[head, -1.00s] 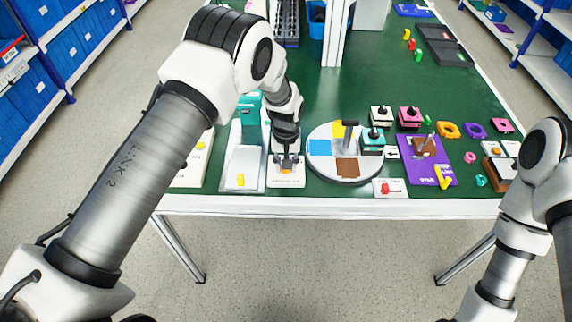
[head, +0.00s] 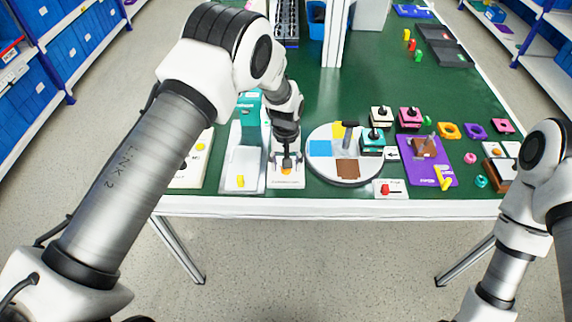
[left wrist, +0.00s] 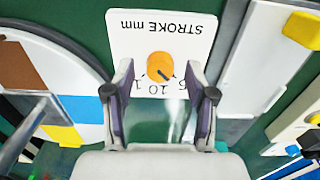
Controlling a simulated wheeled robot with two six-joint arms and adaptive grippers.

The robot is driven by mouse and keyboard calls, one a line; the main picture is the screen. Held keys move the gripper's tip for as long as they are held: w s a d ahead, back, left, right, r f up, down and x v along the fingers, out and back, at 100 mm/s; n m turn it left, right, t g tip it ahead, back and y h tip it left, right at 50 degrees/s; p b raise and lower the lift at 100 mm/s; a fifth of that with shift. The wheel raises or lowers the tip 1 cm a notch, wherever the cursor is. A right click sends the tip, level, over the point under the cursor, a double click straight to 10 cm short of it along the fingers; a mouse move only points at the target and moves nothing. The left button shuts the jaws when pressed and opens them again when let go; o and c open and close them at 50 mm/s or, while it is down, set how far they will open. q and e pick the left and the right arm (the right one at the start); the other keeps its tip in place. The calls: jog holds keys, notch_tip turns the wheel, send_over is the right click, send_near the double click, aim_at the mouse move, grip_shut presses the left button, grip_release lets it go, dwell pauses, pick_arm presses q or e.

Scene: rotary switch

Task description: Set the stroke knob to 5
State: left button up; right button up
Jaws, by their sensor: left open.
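The orange stroke knob (left wrist: 160,66) sits on a white plate (left wrist: 185,40) marked "STROKE mm", upside down in the left wrist view. Its dark mark points down and right there, towards the side of the 5. The 10 is below the knob, and a label starting with 1 is partly hidden by a finger. My left gripper (left wrist: 163,76) is open, one finger on each side of the knob; I cannot tell whether they touch it. In the head view the left gripper (head: 287,163) is just above the knob (head: 286,171). My right gripper is out of view.
A round board with coloured sectors (head: 318,166) stands right of the plate. A grey-white fixture with a yellow part (head: 240,181) stands close on the left. A small plate with a red knob (head: 386,189) lies at the front edge.

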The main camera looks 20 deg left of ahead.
pick_arm(q)
notch_tip(320, 180, up, 11)
dwell(0.6)
